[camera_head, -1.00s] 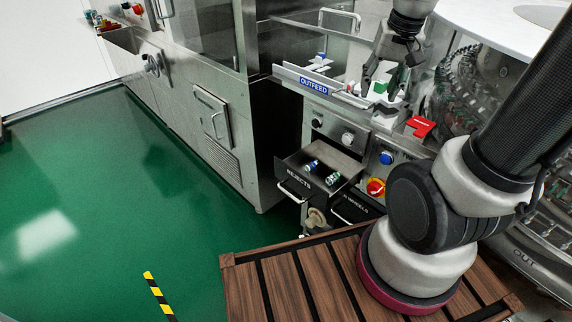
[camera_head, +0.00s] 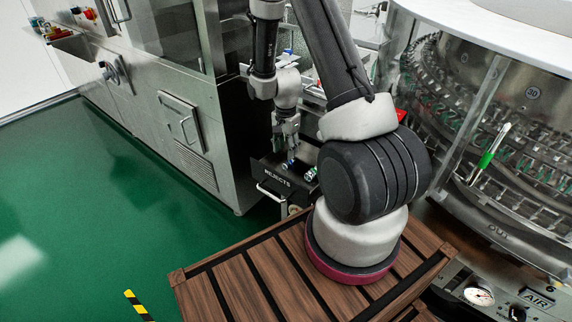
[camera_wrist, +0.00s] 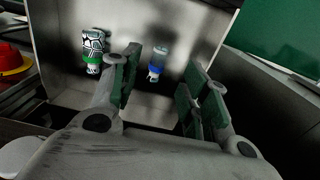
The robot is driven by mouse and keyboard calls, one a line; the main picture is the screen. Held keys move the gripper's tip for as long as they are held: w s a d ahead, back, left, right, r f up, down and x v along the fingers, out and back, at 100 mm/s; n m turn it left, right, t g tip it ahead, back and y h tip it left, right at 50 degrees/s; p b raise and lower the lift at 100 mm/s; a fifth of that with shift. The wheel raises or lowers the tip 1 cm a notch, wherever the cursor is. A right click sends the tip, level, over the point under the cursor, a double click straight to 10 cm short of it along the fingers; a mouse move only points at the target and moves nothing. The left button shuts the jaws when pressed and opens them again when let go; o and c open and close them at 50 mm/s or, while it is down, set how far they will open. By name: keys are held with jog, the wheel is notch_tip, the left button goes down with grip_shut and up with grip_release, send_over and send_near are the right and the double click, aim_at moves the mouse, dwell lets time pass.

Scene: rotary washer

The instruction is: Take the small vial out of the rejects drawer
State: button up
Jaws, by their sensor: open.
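The rejects drawer (camera_head: 265,176) is pulled out of the machine and shows as a grey metal box in the wrist view (camera_wrist: 215,30). Two vials lie inside it. One has a clear body and a blue band (camera_wrist: 157,64); it shows small in the head view (camera_head: 289,163). The other has a black-and-white patterned body and a green band (camera_wrist: 93,50); it also shows in the head view (camera_head: 310,174). My gripper (camera_wrist: 160,75) is open and points into the drawer. The blue-banded vial shows between its fingers, and I see no contact. The patterned vial is outside the left finger.
A red and yellow knob (camera_wrist: 12,62) is beside the drawer at the left of the wrist view. My arm hides much of the outfeed panel. A rotary washer (camera_head: 480,120) stands at right.

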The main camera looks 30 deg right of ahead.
aim_at(286, 163)
notch_tip(286, 163, down, 7)
jog(key=shift+r, duration=0.1)
jog(key=shift+c, duration=0.3)
jog(key=c, duration=0.7)
